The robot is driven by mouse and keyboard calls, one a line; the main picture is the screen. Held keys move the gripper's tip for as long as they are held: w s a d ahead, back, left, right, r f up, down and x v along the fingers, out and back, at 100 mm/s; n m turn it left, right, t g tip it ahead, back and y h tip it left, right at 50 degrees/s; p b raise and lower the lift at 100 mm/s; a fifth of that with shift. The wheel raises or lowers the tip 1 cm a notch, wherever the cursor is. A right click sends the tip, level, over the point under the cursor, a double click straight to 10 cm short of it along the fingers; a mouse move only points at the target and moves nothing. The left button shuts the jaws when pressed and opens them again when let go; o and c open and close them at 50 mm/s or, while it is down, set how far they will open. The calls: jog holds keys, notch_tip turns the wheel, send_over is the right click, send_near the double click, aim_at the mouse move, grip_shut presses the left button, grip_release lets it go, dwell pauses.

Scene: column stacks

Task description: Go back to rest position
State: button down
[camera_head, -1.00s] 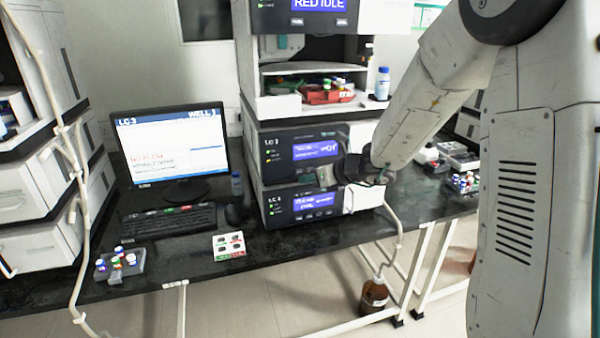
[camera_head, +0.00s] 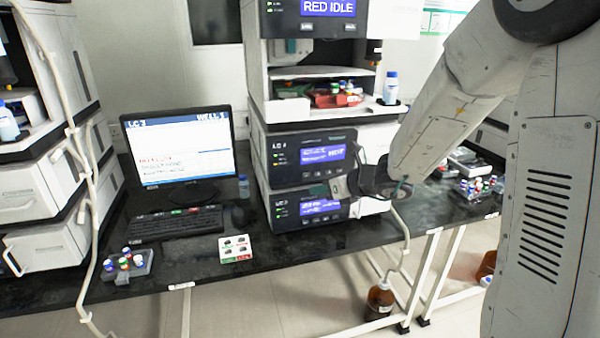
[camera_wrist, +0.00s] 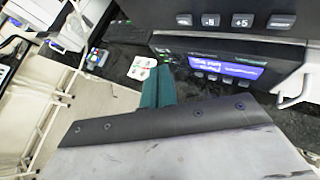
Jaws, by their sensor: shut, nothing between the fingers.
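My gripper (camera_head: 340,188) shows small and partly dark in the head view, at the end of my arm, in front of the right part of the lower LC modules. In the wrist view its teal fingers (camera_wrist: 157,88) are together with nothing between them. They point toward the black bench, with the white card of dark items (camera_wrist: 141,68) beyond them. Whether the gripper touches the LC stack cannot be told from the head view.
The LC stack (camera_head: 310,160) stands close to my gripper. The monitor (camera_head: 180,150), keyboard (camera_head: 175,222), vial rack (camera_head: 128,264) and card (camera_head: 235,248) are on the black bench (camera_head: 290,262). A brown bottle (camera_head: 380,299) stands on the floor below.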

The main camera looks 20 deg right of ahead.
jog(key=s+a+r+n+g+y, duration=0.1)
jog(key=s+a+n+g, duration=0.25)
jog(key=s+n, duration=0.6)
jog(key=s+a+r+n+g, duration=0.25)
jog(key=s+n+g, duration=0.25)
jog(key=s+n, duration=0.45)
jog(key=s+d+r+n+h, duration=0.3)
jog(key=s+n, duration=0.3)
jog(key=s, duration=0.2)
jog(key=s+d+r+n+h, duration=0.3)
jog(key=s+d+n+h, duration=0.2)
jog(key=s, duration=0.4)
jog(key=shift+d+n+h, duration=0.2)
jog(key=shift+n+h, duration=0.1)
jog(key=shift+n, duration=0.3)
